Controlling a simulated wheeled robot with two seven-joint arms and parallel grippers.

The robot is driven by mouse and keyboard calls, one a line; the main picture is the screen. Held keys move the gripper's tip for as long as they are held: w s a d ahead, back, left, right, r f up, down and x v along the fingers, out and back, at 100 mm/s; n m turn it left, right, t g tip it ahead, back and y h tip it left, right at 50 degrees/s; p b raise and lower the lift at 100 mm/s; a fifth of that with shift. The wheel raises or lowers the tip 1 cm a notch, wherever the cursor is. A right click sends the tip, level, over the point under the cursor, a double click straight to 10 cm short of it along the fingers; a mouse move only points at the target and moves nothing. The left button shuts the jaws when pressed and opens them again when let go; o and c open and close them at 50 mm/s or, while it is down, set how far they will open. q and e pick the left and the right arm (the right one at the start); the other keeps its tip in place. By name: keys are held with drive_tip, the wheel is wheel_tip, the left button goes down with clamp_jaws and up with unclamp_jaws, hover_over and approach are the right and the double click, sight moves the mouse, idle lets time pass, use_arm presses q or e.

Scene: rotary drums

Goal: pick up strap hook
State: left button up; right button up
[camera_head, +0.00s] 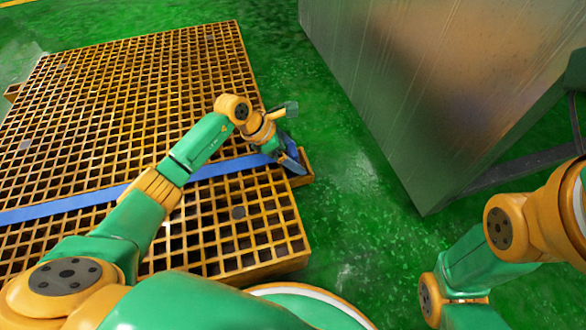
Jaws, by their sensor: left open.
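A blue strap (222,167) lies across the orange grid pallet (150,95) from the left edge of the view to the pallet's right edge. My left gripper (290,150) is open at the strap's right end, by the pallet's small projecting corner block. Its wrist and fingers cover much of that end. The strap hook cannot be told apart from the dark blue parts there, and I cannot tell whether the fingers touch it. My right arm shows at the lower right, but its gripper is out of view.
A large grey metal box (430,80) stands on the right, with a dark frame beside it. The green floor (350,190) between the pallet and the box is clear. A yellow line crosses the floor at the top left.

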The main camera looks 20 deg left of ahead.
use_arm(q)
drive_tip(key=shift+r, duration=0.1)
drive_tip(key=shift+c, duration=0.2)
clamp_jaws()
